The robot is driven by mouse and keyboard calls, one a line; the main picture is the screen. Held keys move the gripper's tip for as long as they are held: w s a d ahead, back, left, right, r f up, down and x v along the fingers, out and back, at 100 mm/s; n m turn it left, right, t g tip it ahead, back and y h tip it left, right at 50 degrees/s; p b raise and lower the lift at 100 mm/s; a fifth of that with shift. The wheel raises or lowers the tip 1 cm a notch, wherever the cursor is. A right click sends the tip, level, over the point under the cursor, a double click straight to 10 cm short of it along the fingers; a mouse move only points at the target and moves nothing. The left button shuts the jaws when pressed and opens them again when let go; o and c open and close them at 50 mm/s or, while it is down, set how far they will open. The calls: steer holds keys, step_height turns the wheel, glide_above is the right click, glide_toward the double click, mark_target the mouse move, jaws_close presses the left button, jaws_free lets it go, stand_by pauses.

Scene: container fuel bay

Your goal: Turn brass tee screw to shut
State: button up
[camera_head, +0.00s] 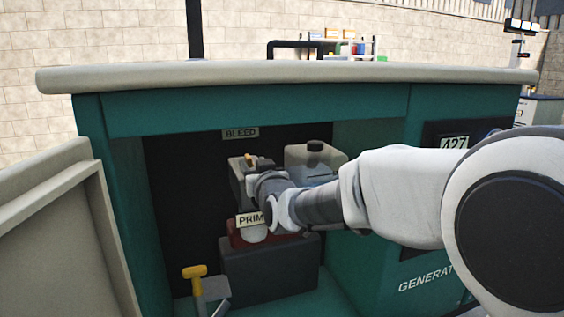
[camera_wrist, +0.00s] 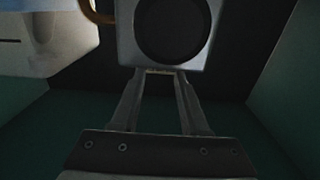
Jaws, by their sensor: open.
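A small brass piece (camera_head: 251,160), which looks like the brass tee screw, sits on top of a grey block (camera_head: 236,172) below the BLEED label (camera_head: 240,133). My gripper reaches into the open bay from the right, and its wrist covers part of that block in the head view. In the wrist view my gripper (camera_wrist: 160,72) is open, with two fingers apart and nothing between them. The fingertips are close to the lower edge of a pale block with a large dark round face (camera_wrist: 172,28); contact cannot be told. The tee screw is not clearly seen in the wrist view.
A yellow tee handle (camera_head: 194,272) stands at the lower left of the bay. A partly covered PRIM label (camera_head: 250,219) is above a red part (camera_head: 238,238). A pale capped tank (camera_head: 318,160) is behind my wrist. A brown curved pipe (camera_wrist: 97,12) shows upper left.

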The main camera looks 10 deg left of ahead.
mark_target(250, 159)
steer(key=shift+x, duration=2.25)
steer(key=shift+c, duration=0.2)
jaws_close()
